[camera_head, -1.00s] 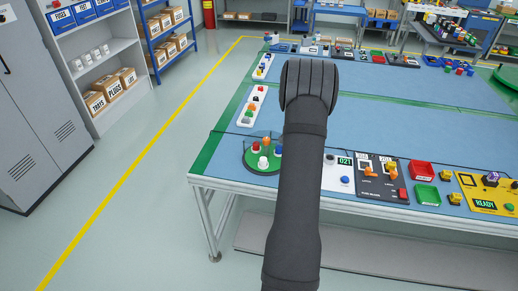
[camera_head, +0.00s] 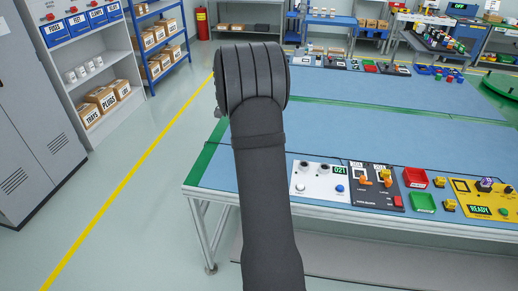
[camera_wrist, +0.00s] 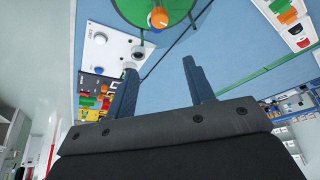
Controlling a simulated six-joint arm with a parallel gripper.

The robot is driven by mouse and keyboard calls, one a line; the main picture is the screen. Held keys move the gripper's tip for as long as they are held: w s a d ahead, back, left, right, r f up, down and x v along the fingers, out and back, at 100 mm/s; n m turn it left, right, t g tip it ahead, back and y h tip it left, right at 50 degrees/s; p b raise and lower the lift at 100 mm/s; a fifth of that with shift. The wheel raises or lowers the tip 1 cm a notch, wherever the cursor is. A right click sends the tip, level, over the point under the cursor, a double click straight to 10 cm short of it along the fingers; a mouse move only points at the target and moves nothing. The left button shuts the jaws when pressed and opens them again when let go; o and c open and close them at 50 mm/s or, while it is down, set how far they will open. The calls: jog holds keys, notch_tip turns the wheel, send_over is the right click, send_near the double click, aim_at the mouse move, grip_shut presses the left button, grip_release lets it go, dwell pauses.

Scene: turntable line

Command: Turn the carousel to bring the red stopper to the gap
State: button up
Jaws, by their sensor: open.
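The green carousel (camera_wrist: 192,8) shows only in part at the top of the wrist view, with an orange knob (camera_wrist: 159,17) on it. In the head view my arm hides the carousel. I cannot see the red stopper or the gap in either current view. My gripper (camera_wrist: 160,65) is open, with two dark blue fingers apart and nothing between them. In the wrist picture the fingertips lie below the orange knob, apart from it. In the head view my own arm hides the fingers.
A white panel (camera_head: 319,183) marked 021 stands beside the arm, then a dark panel (camera_head: 375,185), red bin (camera_head: 415,177), green bin (camera_head: 423,202) and yellow panel (camera_head: 481,196). A white tray of coloured pieces (camera_wrist: 290,22) is at upper right in the wrist view. The blue table middle is clear.

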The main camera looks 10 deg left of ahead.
jog(key=s+a+r, duration=0.2)
jog(key=a+r, duration=0.1)
jog(key=x, duration=1.6)
jog(key=shift+f, duration=0.45)
jog(key=shift+s, duration=0.1)
grip_shut()
